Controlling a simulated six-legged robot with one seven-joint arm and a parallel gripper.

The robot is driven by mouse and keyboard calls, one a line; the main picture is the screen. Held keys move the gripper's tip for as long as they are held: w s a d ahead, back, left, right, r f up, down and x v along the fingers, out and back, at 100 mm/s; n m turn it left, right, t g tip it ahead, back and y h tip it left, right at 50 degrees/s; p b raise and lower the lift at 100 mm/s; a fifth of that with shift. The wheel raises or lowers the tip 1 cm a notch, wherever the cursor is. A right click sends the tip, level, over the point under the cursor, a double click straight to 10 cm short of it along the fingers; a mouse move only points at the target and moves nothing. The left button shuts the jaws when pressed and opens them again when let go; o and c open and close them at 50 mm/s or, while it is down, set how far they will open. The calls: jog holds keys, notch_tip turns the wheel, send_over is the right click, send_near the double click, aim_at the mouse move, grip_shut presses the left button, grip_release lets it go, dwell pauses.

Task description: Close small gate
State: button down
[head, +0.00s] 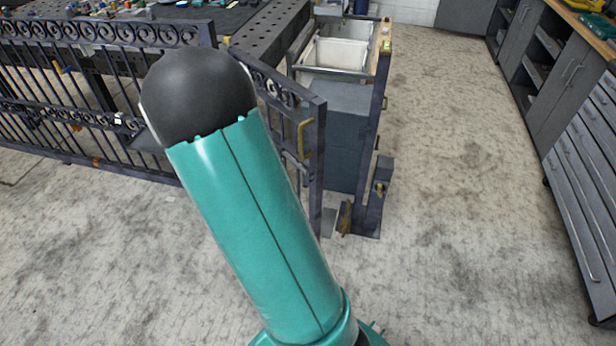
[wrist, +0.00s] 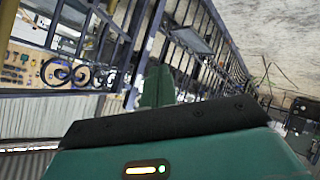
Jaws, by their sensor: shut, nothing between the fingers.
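The small gate (head: 285,100) is a dark metal panel with scrollwork along its top and a brass-coloured handle (head: 304,138). In the head view it runs from the fence end toward me, and my arm covers part of it. Its free edge (head: 317,165) stands left of a dark post (head: 370,190) with a latch fitting, with floor visible between their lower ends. My gripper (wrist: 158,86) shows in the wrist view as green fingers, shut and empty, near dark metal bars and a scroll. Contact with the gate cannot be told. In the head view my arm hides the gripper.
A scrollwork fence (head: 90,90) extends left. A perforated dark table (head: 265,40) and a bin with a white liner (head: 340,52) stand behind. Grey drawer cabinets (head: 580,170) line the right. Concrete floor (head: 460,210) is clear between post and cabinets.

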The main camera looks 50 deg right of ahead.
jog(key=s+d+f+n+h, duration=0.2)
jog(key=s+d+f+h, duration=0.35)
jog(key=d+f, duration=0.45)
jog(key=n+h, duration=0.3)
jog(key=n, duration=0.2)
send_near(313, 170)
jog(key=w, duration=0.3)
jog(key=shift+t, duration=0.3)
jog(key=d, duration=0.4)
jog(key=shift+d, duration=0.1)
jog(key=shift+s+d, duration=0.1)
jog(key=shift+d, duration=0.3)
